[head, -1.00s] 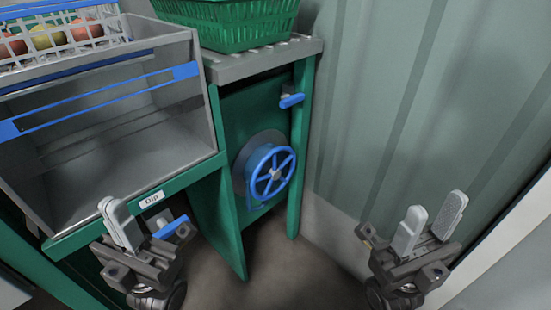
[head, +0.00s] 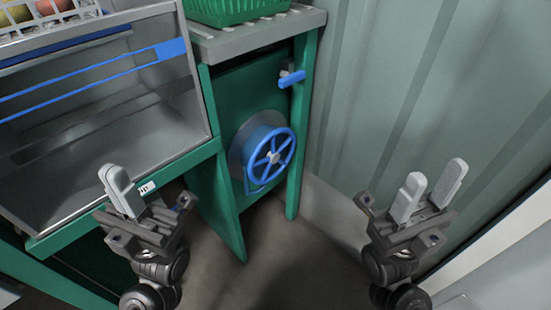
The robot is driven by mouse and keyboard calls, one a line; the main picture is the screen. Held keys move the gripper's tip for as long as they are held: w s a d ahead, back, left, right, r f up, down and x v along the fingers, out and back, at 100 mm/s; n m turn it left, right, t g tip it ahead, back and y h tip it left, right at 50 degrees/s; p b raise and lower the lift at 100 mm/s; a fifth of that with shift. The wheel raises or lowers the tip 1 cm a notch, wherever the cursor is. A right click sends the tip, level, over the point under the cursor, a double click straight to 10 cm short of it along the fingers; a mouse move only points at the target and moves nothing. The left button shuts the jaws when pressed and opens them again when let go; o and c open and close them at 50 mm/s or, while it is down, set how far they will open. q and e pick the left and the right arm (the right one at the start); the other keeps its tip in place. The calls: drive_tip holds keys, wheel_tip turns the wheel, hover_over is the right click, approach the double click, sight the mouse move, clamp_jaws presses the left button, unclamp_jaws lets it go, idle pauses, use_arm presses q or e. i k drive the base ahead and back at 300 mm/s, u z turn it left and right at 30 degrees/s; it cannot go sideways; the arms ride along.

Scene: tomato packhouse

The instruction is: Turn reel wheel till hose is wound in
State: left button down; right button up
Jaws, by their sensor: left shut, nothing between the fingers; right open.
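The blue reel wheel (head: 271,157) is a spoked ring on a grey disc (head: 238,150), mounted low on the green panel of the bench. My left gripper (head: 121,188) is shut and empty, left of the wheel and in front of the dip tank's green frame. My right gripper (head: 428,198) is open and empty, right of the wheel, in front of the wall. Neither gripper touches the wheel.
A blue-handled valve (head: 291,79) sits above the wheel. A grey dip tank (head: 110,150) stands at the left, with a white crate of tomatoes (head: 40,22) above. A green crate (head: 235,10) rests on the bench top. The corrugated wall (head: 420,90) closes the right; floor before the wheel is clear.

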sight(273, 156)
drive_tip(key=k, duration=1.2)
drive_tip(key=u, duration=0.55)
drive_tip(key=i, duration=0.9)
drive_tip(key=u, duration=0.4)
